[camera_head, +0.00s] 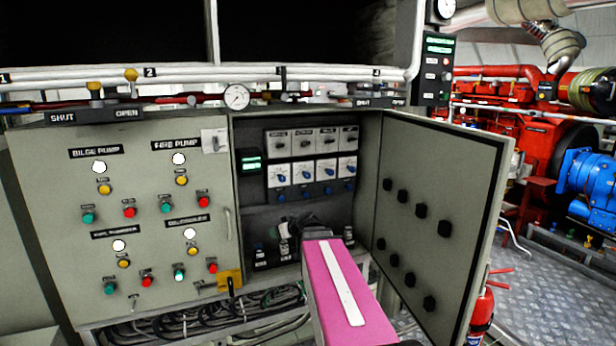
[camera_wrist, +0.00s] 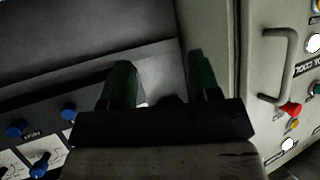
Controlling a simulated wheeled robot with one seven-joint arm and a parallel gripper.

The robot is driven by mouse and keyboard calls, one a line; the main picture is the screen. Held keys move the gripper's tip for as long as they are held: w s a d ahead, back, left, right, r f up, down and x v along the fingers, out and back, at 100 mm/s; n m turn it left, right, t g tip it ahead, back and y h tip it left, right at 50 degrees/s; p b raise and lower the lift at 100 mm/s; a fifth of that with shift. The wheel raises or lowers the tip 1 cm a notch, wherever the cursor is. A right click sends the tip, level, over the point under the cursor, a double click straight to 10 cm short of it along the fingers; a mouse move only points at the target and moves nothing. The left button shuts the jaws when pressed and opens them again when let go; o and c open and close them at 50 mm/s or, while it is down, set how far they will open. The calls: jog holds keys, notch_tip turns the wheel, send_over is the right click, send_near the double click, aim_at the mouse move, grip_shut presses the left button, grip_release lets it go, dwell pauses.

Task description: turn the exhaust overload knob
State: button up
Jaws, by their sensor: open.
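The open cabinet (camera_head: 372,150) holds a row of white-faced units with blue knobs (camera_head: 304,172) and a row of small blue knobs beneath. The labels are too small to read, so I cannot tell which is the exhaust overload knob. My gripper (camera_wrist: 160,82) is open, its two dark green fingers apart with nothing between them. In the head view it is inside the cabinet, below the blue knobs, and partly hidden by my pink arm. In the wrist view, blue knobs (camera_wrist: 68,114) lie left of the fingers, apart from them.
The cabinet's door (camera_head: 440,215) stands open at right. A closed panel with a handle (camera_head: 228,222), buttons and lamps is at left; the handle (camera_wrist: 270,85) also shows in the wrist view. Small switches (camera_head: 259,254) sit low in the cabinet. A red extinguisher (camera_head: 481,312) stands right.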

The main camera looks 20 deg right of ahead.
jog(key=w+d+r+t+h, duration=0.2)
jog(key=w+d+r+t, duration=0.2)
jog(key=d+r, duration=0.45)
jog(key=m+t+h, duration=0.1)
jog(key=t+h, duration=0.2)
send_near(308, 176)
jog(key=w, duration=1.2)
jog(key=shift+w+f, duration=0.1)
jog(key=shift+w, duration=0.25)
jog(key=c, duration=0.9)
